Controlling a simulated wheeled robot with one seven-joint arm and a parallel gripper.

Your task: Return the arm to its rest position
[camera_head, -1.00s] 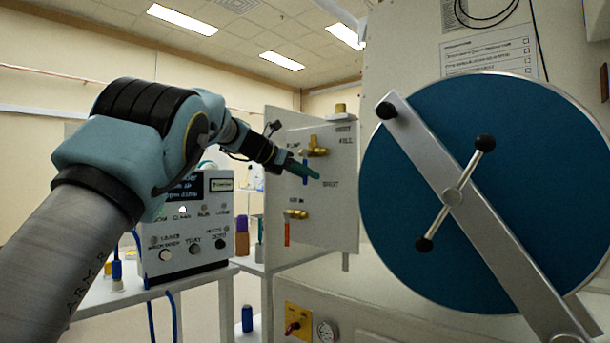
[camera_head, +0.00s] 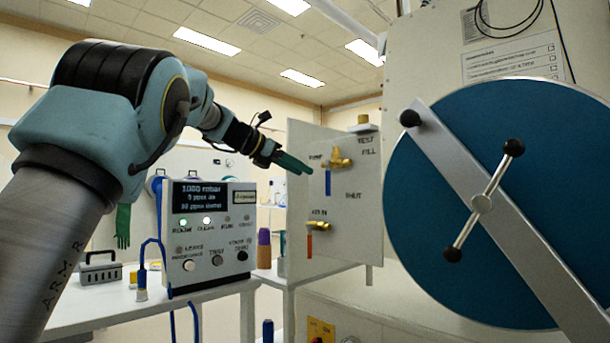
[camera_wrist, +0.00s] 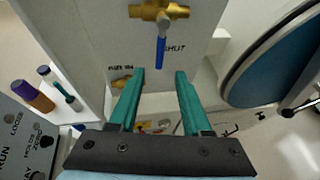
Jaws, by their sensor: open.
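My arm reaches in from the left in the head view. My gripper (camera_head: 292,163) has green fingers and points at the white valve panel (camera_head: 345,225). In the wrist view my gripper (camera_wrist: 160,80) is open, with nothing between its fingers. A brass valve with a blue lever (camera_head: 328,182) is on the panel; the lever hangs straight down. In the wrist view the blue lever (camera_wrist: 160,52) is just beyond the fingertips, apart from them. A lower brass valve with an orange-red lever (camera_head: 309,245) also shows, partly behind a finger in the wrist view.
A round blue door (camera_head: 430,230) with a metal bar and cross handle stands at the right. A control box (camera_head: 212,250) with a lit display stands on a bench at left. A purple and orange bottle (camera_head: 264,248) is between box and panel.

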